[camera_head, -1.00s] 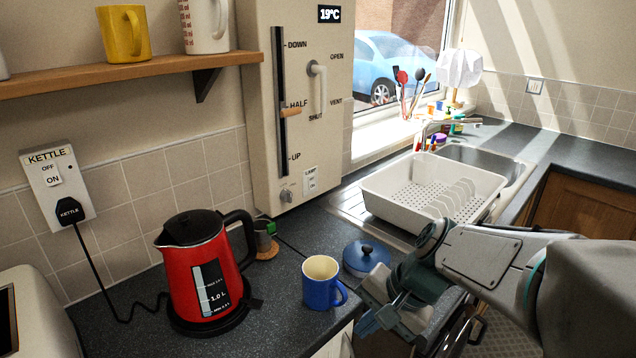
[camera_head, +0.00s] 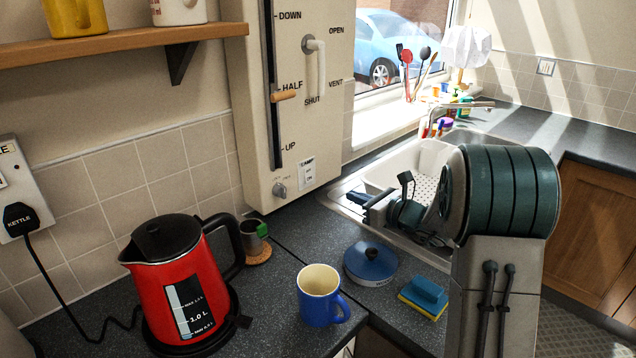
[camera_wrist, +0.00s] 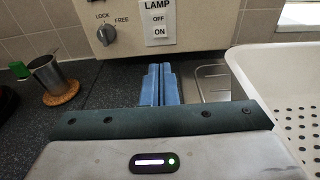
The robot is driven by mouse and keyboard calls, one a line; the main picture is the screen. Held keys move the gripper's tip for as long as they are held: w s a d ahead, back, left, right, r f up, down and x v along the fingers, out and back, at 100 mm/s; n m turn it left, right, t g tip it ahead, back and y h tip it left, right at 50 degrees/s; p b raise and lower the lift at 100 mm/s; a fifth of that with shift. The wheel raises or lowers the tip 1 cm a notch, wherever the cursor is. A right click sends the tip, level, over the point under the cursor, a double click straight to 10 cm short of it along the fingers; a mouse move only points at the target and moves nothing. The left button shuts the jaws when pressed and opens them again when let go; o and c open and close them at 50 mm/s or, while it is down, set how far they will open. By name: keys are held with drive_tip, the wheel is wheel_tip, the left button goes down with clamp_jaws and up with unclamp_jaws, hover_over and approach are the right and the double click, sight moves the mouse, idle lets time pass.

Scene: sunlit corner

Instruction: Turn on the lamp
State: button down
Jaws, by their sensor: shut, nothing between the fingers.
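The lamp switch (camera_head: 307,172) is a small white plate low on the cream wall panel. In the wrist view, the switch (camera_wrist: 158,30) reads LAMP, OFF and ON; I cannot tell which way its rocker sits. The lamp (camera_head: 466,50) has a white faceted shade and stands by the window; I cannot tell if it is lit. My gripper (camera_head: 357,198) is shut and empty, in front of the panel, below and right of the switch. In the wrist view my gripper's blue fingers (camera_wrist: 158,78) lie together, pointing toward the panel just below the switch, apart from it.
A lock knob (camera_wrist: 106,34) sits left of the switch. A metal cup (camera_wrist: 50,76) stands on a cork coaster. The white dish rack (camera_head: 385,176) is beside my gripper.

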sight(310, 180)
drive_tip(key=shift+a, duration=0.1)
drive_tip(key=p+x, duration=0.3)
drive_tip(key=x, duration=1)
drive_tip(key=shift+w+a, duration=0.1)
drive_tip(key=shift+a, duration=0.05)
drive_tip(key=shift+w+a, duration=0.15)
drive_tip(key=shift+w, duration=0.05)
drive_tip(key=shift+f, duration=0.1)
drive_tip(key=shift+a+f+b, duration=0.1)
drive_tip(key=shift+f+b, duration=0.2)
drive_tip(key=shift+b, duration=0.65)
drive_tip(key=shift+w+r, duration=0.1)
drive_tip(key=shift+r, duration=0.2)
drive_tip(key=s+d+b, duration=0.1)
drive_tip(key=s+d, duration=0.2)
drive_tip(key=s+d+f+b, duration=0.1)
drive_tip(key=s+d, duration=0.2)
drive_tip(key=s+d+f+b, duration=0.1)
drive_tip(key=s+d, duration=0.2)
drive_tip(key=shift+s+d, duration=0.4)
drive_tip(key=shift+r, duration=0.1)
